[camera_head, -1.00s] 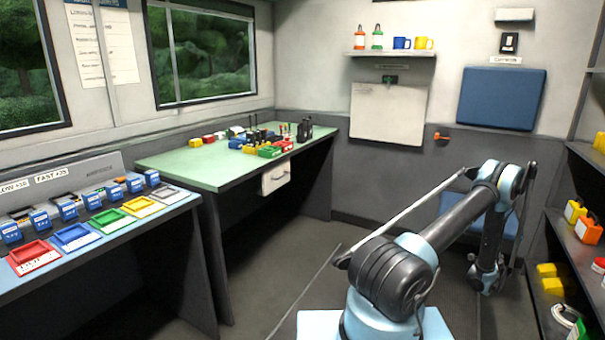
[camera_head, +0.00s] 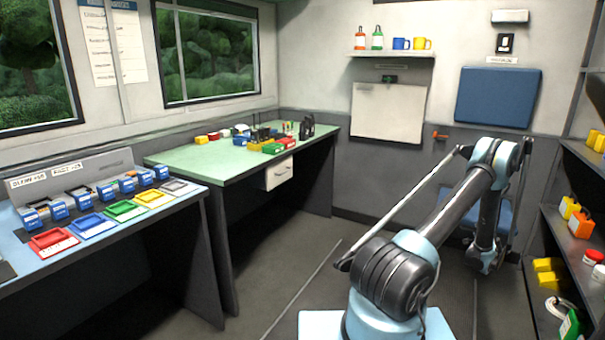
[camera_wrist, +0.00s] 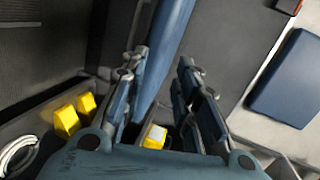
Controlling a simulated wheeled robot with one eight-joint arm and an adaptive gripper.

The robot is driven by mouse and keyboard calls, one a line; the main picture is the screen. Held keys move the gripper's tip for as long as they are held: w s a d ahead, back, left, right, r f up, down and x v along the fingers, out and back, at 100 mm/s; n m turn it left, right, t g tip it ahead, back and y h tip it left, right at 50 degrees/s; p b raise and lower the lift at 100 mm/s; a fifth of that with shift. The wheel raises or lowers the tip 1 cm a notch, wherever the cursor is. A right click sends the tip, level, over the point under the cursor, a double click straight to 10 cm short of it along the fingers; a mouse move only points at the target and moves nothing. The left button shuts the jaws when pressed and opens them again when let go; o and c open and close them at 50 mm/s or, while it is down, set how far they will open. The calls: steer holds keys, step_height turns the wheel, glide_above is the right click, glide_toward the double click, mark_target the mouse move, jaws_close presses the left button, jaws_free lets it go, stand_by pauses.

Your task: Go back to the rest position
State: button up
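My arm is bent, its elbow high and its end hanging down at the right of the head view. My gripper (camera_head: 487,264) is there in front of the blue seat, small and hard to make out. In the wrist view my gripper (camera_wrist: 163,72) has its two fingers well apart with nothing held between them. A yellow and white item (camera_wrist: 154,138) shows between the finger bases, apparently beyond the gripper rather than in its grasp.
Shelves with yellow and orange items (camera_head: 581,224) stand close on the right. A green desk (camera_head: 215,160) and a counter with coloured trays (camera_head: 88,226) line the left. A blue seat (camera_head: 508,218) is behind my arm. The middle floor (camera_head: 290,270) is clear.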

steer(key=w+a+r+n+g+y, duration=0.1)
steer(key=w+a+r+n+y, duration=0.2)
steer(key=a+r, duration=0.65)
steer(key=w+a+r+n+y, duration=0.25)
steer(key=w+a+r, duration=0.25)
steer(key=a+r, duration=0.5)
steer(key=s+a+r+n+g+y, duration=0.1)
steer(key=s+a+r+n, duration=0.2)
steer(key=a, duration=0.5)
steer(key=s+a+r+n+g+y, duration=0.1)
steer(key=s+a+r, duration=0.1)
steer(key=a+r, duration=0.5)
steer(key=s+a+r+n+g, duration=0.1)
steer(key=s+a+r+n, duration=0.15)
steer(key=a, duration=0.75)
steer(key=s+a+r+n+g, duration=0.2)
steer(key=s+a+n+g, duration=0.25)
steer(key=s+a, duration=1.5)
steer(key=s+a+f+n+g, duration=0.1)
steer(key=s+f+n, duration=0.1)
steer(key=s, duration=0.6)
steer(key=s+f+n+g, duration=0.1)
steer(key=s+f, duration=0.2)
steer(key=s, duration=0.6)
steer(key=s+a+f+n+g+h, duration=0.1)
steer(key=s+f+n, duration=0.1)
steer(key=s, duration=0.6)
steer(key=shift+s+a+f+n, duration=0.35)
steer(key=shift+s+f, duration=0.05)
steer(key=shift+f, duration=0.35)
